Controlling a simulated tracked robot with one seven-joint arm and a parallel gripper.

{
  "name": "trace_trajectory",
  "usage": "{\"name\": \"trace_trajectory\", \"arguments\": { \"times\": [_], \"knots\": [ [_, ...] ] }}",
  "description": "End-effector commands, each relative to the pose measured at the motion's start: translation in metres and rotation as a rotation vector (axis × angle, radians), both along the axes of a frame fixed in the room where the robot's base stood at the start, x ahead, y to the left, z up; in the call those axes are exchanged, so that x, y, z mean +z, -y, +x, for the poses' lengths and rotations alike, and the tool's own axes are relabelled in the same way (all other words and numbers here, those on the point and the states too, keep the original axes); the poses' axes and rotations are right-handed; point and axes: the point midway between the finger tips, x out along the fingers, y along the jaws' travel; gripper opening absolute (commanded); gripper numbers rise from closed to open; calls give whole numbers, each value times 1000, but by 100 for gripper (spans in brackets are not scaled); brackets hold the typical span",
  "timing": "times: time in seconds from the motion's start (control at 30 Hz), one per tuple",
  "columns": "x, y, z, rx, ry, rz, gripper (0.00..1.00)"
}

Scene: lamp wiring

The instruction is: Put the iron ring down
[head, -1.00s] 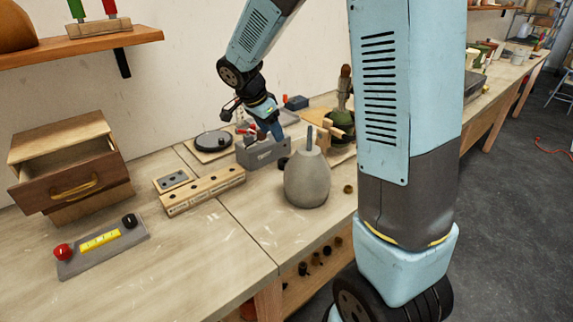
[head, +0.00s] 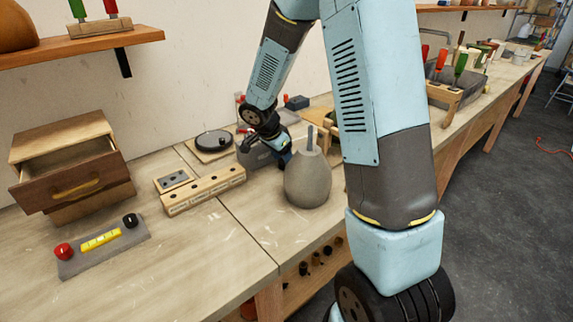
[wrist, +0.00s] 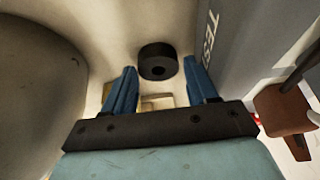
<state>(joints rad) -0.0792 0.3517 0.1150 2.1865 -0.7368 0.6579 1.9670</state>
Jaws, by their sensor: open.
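The iron ring (wrist: 157,61) is a short, thick black ring with a small centre hole. In the wrist view it appears to sit on the pale bench top, just beyond and between my fingertips, touching neither finger. My gripper (wrist: 163,84) is open, with its two blue fingers apart and nothing between them. In the head view my gripper (head: 284,159) is low between the grey test box (head: 256,156) and the grey lamp body (head: 307,182). I cannot make out the ring clearly there.
The rounded lamp body stands close on one side of my gripper, and the test box close on the other. A wooden block with holes (head: 203,191), a round black plate (head: 213,141) and an open drawer box (head: 72,170) stand to the left.

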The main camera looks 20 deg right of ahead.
Motion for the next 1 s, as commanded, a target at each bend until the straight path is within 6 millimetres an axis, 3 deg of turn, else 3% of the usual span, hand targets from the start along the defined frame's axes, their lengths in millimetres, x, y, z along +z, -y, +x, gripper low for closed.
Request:
{"name": "trace_trajectory", "arguments": {
  "times": [0.37,0.9,1.0],
  "knots": [
    [-10,4,2,-1,1,1,57],
    [-10,4,2,0,2,0,7],
    [-10,4,2,0,2,0,5]
  ]
}}
